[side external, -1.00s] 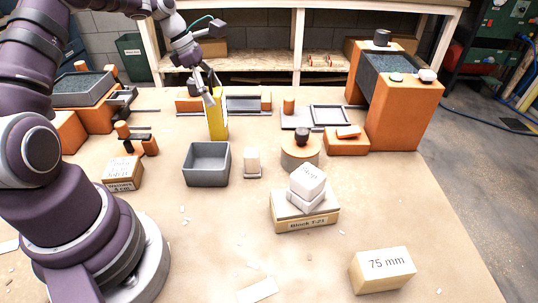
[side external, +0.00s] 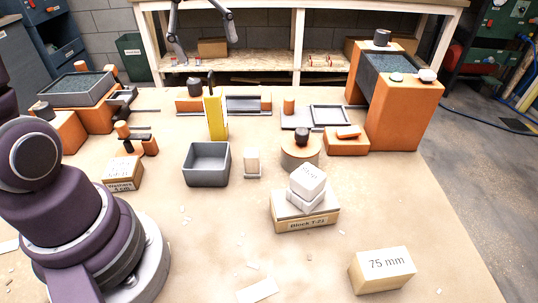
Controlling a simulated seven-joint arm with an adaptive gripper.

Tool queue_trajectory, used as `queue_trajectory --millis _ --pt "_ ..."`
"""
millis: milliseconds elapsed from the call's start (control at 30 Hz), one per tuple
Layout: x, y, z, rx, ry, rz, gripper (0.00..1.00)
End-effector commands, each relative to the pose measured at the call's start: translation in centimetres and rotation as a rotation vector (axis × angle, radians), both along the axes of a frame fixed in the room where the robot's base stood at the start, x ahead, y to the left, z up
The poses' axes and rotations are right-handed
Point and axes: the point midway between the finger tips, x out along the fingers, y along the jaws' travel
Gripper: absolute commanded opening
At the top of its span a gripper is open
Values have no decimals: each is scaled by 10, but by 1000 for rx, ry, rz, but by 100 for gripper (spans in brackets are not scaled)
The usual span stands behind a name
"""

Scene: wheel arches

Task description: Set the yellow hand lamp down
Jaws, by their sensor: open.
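The yellow hand lamp (side external: 217,117) stands upright on the work table, behind the grey open bin (side external: 206,165). A thin dark piece sticks up from its top. My gripper (side external: 207,50) is at the top edge of the side external view, with its two dark fingers spread apart and nothing between them. It appears above the lamp in the picture and apart from it. The upper part of the gripper is cut off by the frame.
A dark cylinder on an orange block (side external: 187,104) is left of the lamp, and a grey tray (side external: 248,104) is right of it. A tall orange arch (side external: 395,115) is at right.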

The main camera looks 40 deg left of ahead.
Motion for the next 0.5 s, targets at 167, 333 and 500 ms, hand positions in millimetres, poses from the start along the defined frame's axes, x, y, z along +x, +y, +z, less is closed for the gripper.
queue_trajectory --millis 167,333,500 --pt "-59 -41 -7 271 -124 -656 73" --pt "-91 -53 -28 402 -218 -1042 73" --pt "-98 -56 -35 433 -239 -1139 73"
